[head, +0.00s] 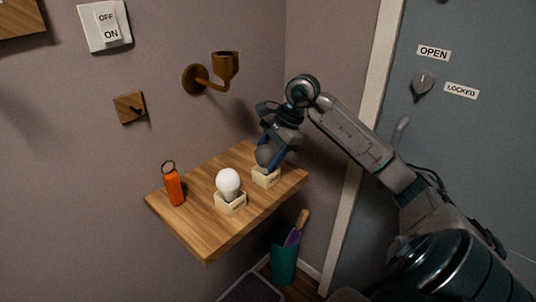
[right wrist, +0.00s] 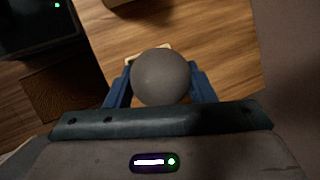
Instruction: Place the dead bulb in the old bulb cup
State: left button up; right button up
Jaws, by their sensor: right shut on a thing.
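The dead bulb is a dark grey bulb (head: 265,156), held between the fingers of my right gripper (head: 272,158). The grey bulb (right wrist: 160,77) fills the space between the blue fingers in the right wrist view. A cream cup (head: 267,178) sits on the wooden shelf directly below it. The bulb's lower end is at the cup's top; I cannot tell how deep it sits. In the right wrist view, part of the cream cup (right wrist: 133,60) shows behind the bulb. A white bulb (head: 228,183) stands in another cream cup (head: 231,205) to the left. My left gripper is not in view.
The wooden shelf (head: 215,238) also holds an orange cylinder with a ring (head: 174,187) at its left. A brass wall socket (head: 226,68) is above the shelf. A teal bin (head: 284,262) stands below, and a grey door (head: 455,130) is at the right.

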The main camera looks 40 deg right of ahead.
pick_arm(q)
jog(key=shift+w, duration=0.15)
pick_arm(e)
jog(key=shift+f, duration=0.1)
jog(key=shift+f, duration=0.1)
jog(key=o, duration=1.1)
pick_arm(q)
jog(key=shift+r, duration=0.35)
pick_arm(e)
jog(key=shift+r, duration=0.2)
jog(key=shift+s+d+r, duration=0.1)
jog(key=shift+d+r, duration=0.2)
jog(key=shift+r, duration=0.15)
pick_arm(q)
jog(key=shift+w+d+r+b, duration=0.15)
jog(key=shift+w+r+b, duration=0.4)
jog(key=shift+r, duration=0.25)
pick_arm(e)
jog(key=shift+v, duration=5.5)
